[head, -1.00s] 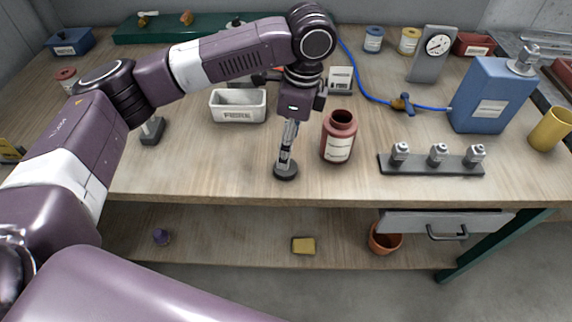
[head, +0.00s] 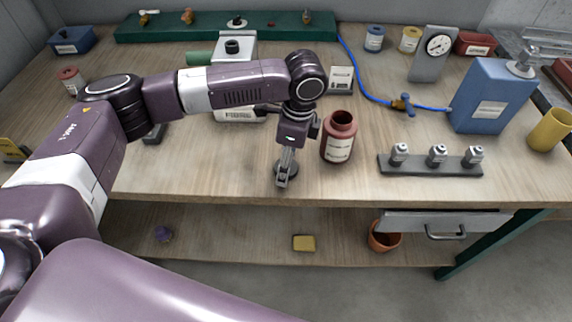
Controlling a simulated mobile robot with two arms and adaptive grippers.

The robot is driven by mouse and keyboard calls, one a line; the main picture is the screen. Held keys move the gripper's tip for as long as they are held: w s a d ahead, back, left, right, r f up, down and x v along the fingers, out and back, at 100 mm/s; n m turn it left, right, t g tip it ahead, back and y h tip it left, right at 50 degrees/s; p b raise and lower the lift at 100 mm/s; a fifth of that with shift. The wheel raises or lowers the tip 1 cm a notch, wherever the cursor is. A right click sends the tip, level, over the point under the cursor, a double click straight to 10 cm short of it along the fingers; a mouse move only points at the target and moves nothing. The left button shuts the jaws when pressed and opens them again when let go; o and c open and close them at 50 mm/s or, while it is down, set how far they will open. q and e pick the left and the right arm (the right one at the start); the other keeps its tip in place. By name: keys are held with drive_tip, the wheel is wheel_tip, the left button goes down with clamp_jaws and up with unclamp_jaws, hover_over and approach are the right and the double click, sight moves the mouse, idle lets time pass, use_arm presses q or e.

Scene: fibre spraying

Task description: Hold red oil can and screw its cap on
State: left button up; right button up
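The red oil can (head: 338,146) stands upright near the table's front edge, right of centre. It has a pale label and its round mouth is open, with no cap on it. A small dark round piece (head: 294,171) lies on the table left of the can, partly hidden by my fingers; it may be the cap, but I cannot be sure. My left gripper (head: 282,182) points down in front of this piece, beside the can and apart from it. Its fingers show nearly edge-on, so their opening is unclear. My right gripper is not in view.
A rack with several silver fittings (head: 430,165) lies right of the can. A blue can (head: 492,97) with a blue hose stands behind it. The white fibre bin (head: 238,116) is partly hidden by my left arm. The front table edge is close.

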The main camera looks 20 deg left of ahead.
use_arm(q)
drive_tip(key=shift+f, duration=0.1)
drive_tip(key=c, duration=0.8)
wheel_tip(320, 180, up, 20)
drive_tip(key=shift+r+b, duration=0.1)
drive_tip(key=shift+b, duration=0.35)
